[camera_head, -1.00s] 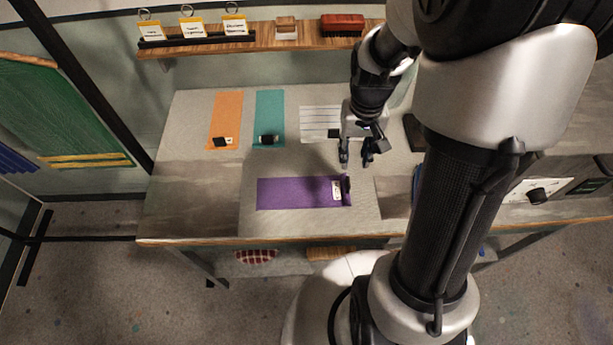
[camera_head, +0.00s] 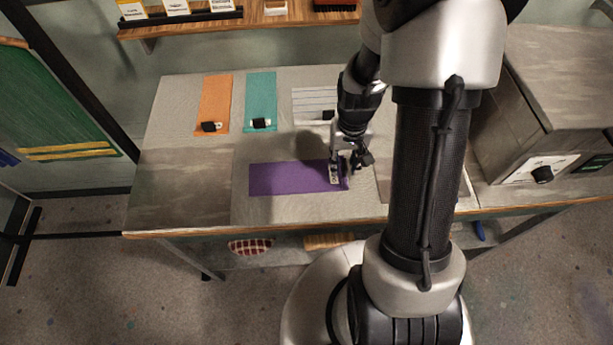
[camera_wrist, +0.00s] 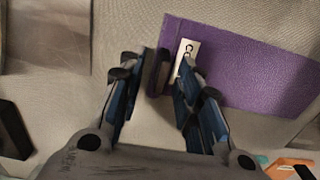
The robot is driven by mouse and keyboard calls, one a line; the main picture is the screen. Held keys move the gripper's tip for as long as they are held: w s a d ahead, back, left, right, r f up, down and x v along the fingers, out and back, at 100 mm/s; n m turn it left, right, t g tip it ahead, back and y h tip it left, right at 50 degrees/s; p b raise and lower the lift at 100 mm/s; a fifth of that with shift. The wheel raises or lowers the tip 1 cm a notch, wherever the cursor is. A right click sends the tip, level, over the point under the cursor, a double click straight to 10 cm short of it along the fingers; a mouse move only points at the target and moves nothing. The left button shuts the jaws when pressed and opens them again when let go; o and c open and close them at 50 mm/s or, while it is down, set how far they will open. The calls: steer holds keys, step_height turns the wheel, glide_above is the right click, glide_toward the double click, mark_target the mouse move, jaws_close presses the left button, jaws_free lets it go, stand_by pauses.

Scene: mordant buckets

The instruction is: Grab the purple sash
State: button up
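The purple sash (camera_head: 290,178) lies flat on the worktable, its length running left to right. A white label and a dark clip (camera_wrist: 157,72) are at one end, which is its right end in the head view. My gripper (camera_head: 347,168) is low over that end. In the wrist view my gripper (camera_wrist: 159,76) has its fingers apart, with the dark clip between them and the label (camera_wrist: 187,55) by the right finger. The clip stands close to the fingers; I cannot tell whether they touch it. The sash (camera_wrist: 240,65) spreads right, away from the fingers.
An orange strip (camera_head: 215,100) and a teal strip (camera_head: 261,95) with dark clips lie at the back left of the table (camera_head: 180,190). A lined sheet (camera_head: 314,100) lies behind my gripper. A grey box with a knob (camera_head: 542,175) stands right. The table's front left is clear.

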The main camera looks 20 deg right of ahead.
steer(key=shift+r, duration=0.1)
jaws_close()
stand_by(0.7)
